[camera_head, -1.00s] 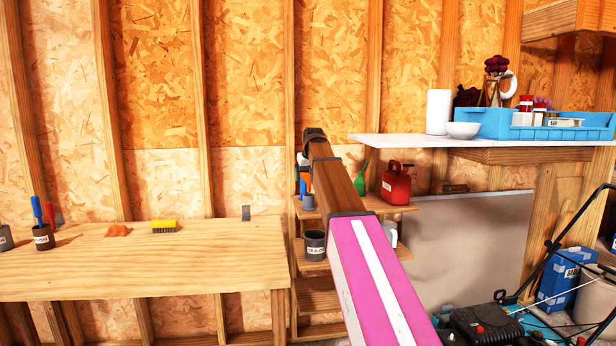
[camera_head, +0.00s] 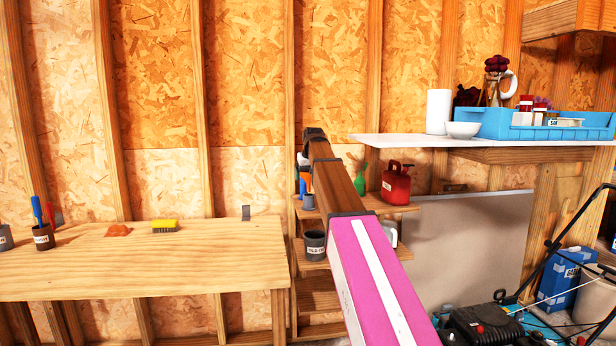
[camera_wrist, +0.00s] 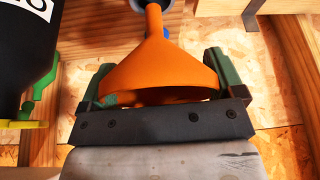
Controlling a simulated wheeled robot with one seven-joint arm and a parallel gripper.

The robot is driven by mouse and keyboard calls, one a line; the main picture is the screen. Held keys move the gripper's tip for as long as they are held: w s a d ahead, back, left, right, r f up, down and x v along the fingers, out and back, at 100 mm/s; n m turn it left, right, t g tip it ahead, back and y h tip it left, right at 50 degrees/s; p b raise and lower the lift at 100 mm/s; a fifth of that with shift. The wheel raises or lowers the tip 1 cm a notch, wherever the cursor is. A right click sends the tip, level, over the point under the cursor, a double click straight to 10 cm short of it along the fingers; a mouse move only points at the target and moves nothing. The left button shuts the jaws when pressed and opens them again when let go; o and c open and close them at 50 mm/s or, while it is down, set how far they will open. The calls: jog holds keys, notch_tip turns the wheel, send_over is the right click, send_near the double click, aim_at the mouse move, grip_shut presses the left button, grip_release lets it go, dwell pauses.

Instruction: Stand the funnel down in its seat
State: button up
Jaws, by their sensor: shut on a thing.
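The orange funnel (camera_wrist: 160,68) fills the middle of the wrist view, its wide mouth towards me and its narrow spout pointing away. My gripper (camera_wrist: 160,78) is shut on the funnel's rim, a green finger on each side. The spout's end overlaps a grey round holder (camera_wrist: 152,3) at the top edge; I cannot tell if it is inside. In the head view a bit of the orange funnel (camera_head: 307,181) shows left of my arm, just above a small grey cup (camera_head: 308,201) on the shelf. My arm hides the gripper there.
A black container (camera_wrist: 22,50) with a white label stands close left of the funnel. The shelf (camera_head: 395,208) also carries a green bottle (camera_head: 360,180) and a red can (camera_head: 396,184). A dark labelled cup (camera_head: 314,245) sits lower. The workbench (camera_head: 140,265) at left is mostly clear.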

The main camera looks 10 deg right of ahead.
aim_at(309, 183)
jog(key=shift+f, duration=3)
jog(key=o, duration=0.7)
jog(key=shift+c, duration=0.2)
jog(key=v, duration=1)
jog(key=shift+s+r, duration=0.15)
jog(key=shift+r, duration=0.2)
jog(key=shift+s, duration=0.1)
